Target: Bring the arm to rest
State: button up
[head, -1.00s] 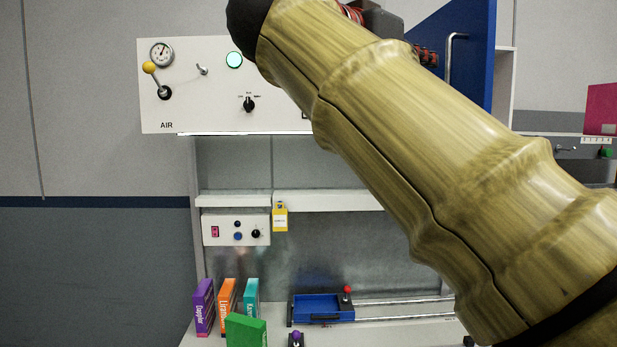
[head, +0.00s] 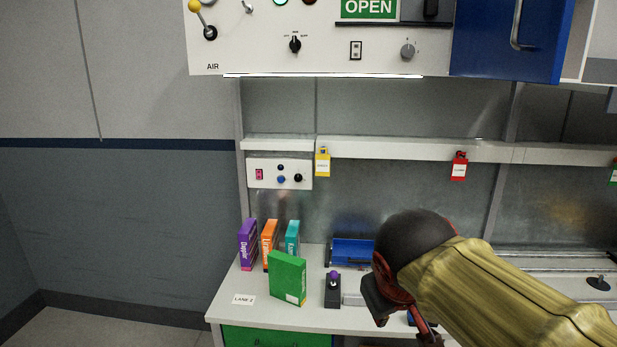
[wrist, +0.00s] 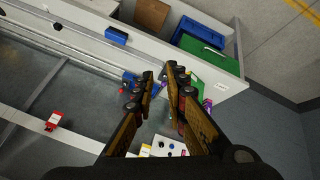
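My gripper (wrist: 160,72) shows in the wrist view with its two fingers a little apart and nothing between them. In the head view my arm comes in from the lower right, with its dark rounded wrist in front of the bench. The fingertips cannot be made out clearly there. The gripper end points down over the bench top (head: 235,305), to the right of a small dark block with a purple knob (head: 333,285). I cannot tell from these views whether it touches anything.
Purple, orange and teal boxes stand behind a green box (head: 288,277) at the bench's left. A blue tray (head: 352,252) lies partly behind my wrist. A shelf with yellow (head: 322,163) and red (head: 459,167) tags runs above. A blue door (head: 508,40) hangs at upper right.

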jog(key=s+d+f+m+g+y, duration=0.1)
jog(key=s+d+f+m, duration=0.3)
jog(key=s+f, duration=0.8)
jog(key=s+d, duration=0.1)
jog(key=s, duration=0.2)
jog(key=shift+s+d+f, duration=0.2)
jog(key=shift+f, duration=0.05)
